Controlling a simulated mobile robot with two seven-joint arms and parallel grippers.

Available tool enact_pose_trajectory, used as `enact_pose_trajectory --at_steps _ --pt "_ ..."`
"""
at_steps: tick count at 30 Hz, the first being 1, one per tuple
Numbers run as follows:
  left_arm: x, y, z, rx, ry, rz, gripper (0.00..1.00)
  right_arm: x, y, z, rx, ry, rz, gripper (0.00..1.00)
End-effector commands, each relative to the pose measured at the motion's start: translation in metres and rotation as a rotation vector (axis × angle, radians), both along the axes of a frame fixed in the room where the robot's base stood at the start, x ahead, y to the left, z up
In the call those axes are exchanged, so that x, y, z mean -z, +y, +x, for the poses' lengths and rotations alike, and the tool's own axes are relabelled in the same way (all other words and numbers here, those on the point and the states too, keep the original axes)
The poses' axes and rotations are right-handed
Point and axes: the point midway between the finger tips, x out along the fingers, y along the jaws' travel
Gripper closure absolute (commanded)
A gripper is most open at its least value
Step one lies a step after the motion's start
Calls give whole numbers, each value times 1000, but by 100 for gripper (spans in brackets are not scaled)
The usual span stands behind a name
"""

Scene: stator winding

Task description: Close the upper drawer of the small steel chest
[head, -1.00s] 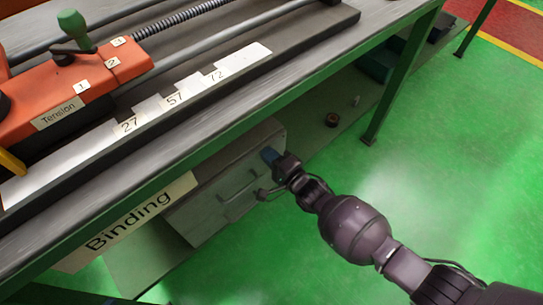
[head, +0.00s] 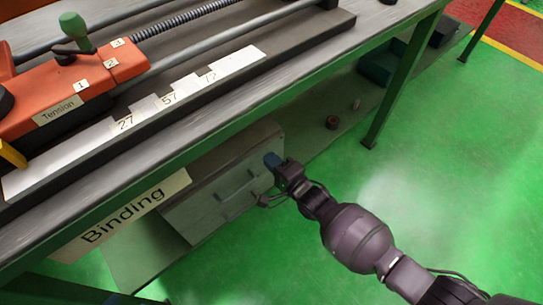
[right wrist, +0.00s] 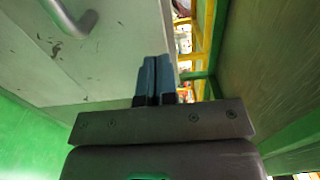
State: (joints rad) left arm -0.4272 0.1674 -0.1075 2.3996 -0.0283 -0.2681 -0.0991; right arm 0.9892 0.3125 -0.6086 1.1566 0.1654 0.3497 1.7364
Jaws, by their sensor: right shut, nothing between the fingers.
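The small steel chest (head: 205,205) is a grey box under the workbench, with its front facing the open floor. A bar handle (head: 238,196) shows on its front. The upper drawer front looks about level with the rest of the front; I cannot make out a clear gap. My right gripper (head: 271,160) is shut and empty, its blue fingertips at the upper right part of the chest front. In the right wrist view, the shut fingers (right wrist: 155,78) point at the front near its edge, and the handle (right wrist: 72,18) is at upper left. Contact cannot be told. My left gripper is not seen.
The workbench (head: 215,115) overhangs the chest and carries an orange tension unit (head: 60,95). A "Binding" label (head: 125,215) hangs at its front edge. A green leg (head: 400,85) stands right of the chest. A small brown round item (head: 332,122) lies on the lower shelf. Green floor at right is clear.

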Motion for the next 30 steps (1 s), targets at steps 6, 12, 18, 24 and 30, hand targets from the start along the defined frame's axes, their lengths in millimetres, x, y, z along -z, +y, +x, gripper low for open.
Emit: enact_pose_trajectory --at_steps 6,12,18,24,30 --pt "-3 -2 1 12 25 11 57 -3 -16 -22 1 -3 -4 100" --pt "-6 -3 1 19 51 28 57 -2 -44 -50 1 -3 -4 100" --pt "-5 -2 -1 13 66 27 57 0 -63 -70 1 -1 -4 100" --pt "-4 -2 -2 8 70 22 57 2 -71 -79 0 1 -2 100" --pt "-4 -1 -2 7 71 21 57 3 -71 -81 0 2 -2 100"
